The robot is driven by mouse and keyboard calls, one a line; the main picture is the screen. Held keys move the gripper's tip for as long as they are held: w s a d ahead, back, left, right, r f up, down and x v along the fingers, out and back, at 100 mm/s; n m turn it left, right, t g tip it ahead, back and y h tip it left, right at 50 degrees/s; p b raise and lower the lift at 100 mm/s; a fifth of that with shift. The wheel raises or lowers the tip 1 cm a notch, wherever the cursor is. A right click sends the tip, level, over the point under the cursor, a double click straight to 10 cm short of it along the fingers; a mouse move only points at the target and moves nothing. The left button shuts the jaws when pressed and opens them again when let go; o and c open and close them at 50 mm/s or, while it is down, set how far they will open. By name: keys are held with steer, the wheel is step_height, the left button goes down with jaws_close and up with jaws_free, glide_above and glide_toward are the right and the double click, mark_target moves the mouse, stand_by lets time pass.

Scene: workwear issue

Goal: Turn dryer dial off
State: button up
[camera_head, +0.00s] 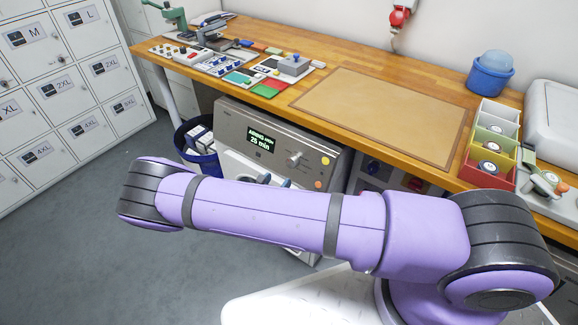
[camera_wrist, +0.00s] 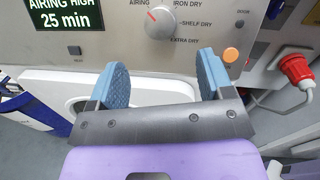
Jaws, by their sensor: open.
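The grey dryer (camera_head: 240,124) stands under the wooden bench, and its panel fills the top of the wrist view (camera_wrist: 120,50). Its round silver dial (camera_wrist: 160,22) has a red mark pointing up and left, toward the AIRING label; the dial also shows in the head view (camera_head: 294,159). The lit display (camera_wrist: 62,17) reads AIRING HIGH, 25 min. My gripper (camera_wrist: 162,72) is open and empty, its two blue fingertips spread just below the dial and apart from it. In the head view, the fingertips (camera_head: 275,181) show partly behind my arm.
An orange button (camera_wrist: 231,55) sits on the panel near the right fingertip. A red plug (camera_wrist: 296,68) is at the right. The wooden bench (camera_head: 440,172) overhangs the dryer. A blue bin (camera_head: 198,162) stands left of it, with open floor in front.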

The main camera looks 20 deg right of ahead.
mark_target(290, 164)
steer(key=x, duration=0.8)
steer(key=shift+w+d, duration=0.25)
steer(key=shift+d, duration=0.05)
steer(key=c, duration=0.9)
